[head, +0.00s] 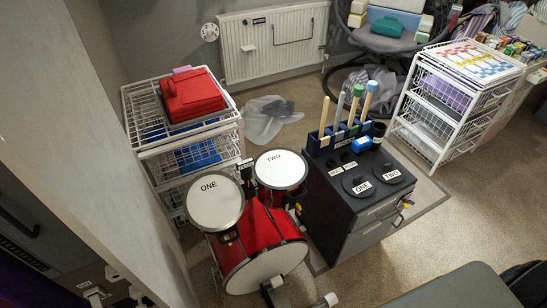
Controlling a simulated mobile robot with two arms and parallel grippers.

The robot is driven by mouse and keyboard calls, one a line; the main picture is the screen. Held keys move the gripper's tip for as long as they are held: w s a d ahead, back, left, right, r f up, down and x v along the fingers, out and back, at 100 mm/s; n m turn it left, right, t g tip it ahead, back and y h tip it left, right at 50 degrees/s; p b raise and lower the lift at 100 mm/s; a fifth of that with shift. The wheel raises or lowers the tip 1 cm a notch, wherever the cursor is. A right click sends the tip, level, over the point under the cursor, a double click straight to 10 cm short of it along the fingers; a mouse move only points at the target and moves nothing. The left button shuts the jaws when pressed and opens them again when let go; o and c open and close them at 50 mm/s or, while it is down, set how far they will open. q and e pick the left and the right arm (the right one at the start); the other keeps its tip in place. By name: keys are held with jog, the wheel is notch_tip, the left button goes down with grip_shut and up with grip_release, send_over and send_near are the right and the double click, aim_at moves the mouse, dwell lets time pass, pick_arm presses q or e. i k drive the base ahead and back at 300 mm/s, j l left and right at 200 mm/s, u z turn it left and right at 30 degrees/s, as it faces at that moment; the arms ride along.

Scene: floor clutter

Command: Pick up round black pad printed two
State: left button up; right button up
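The round black pad printed TWO (398,178) lies on top of a dark cabinet (345,215), near its right front corner. A white label on it carries the word, and a small dark knob stands up from it. A matching round black pad printed ONE (360,186) lies just to its left on the same top. Nothing covers the TWO pad. Neither of my grippers can be made out in the head view.
A red drum kit (262,240) is left of the cabinet. White wire drawers (455,105) stand behind right. Carpet (470,215) at right is clear.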

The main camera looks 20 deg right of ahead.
aim_at(387, 172)
jog(key=z, duration=1.55)
jog(key=i+l, duration=0.25)
jog(key=i+l+u, duration=0.15)
jog(key=i+l, duration=0.15)
jog(key=i+l+u, duration=0.15)
jog(key=i+l, duration=0.15)
jog(key=l, duration=0.15)
jog(key=i+l+u, duration=0.1)
jog(key=i+l, duration=0.15)
jog(key=l, duration=0.15)
jog(key=u, duration=1.15)
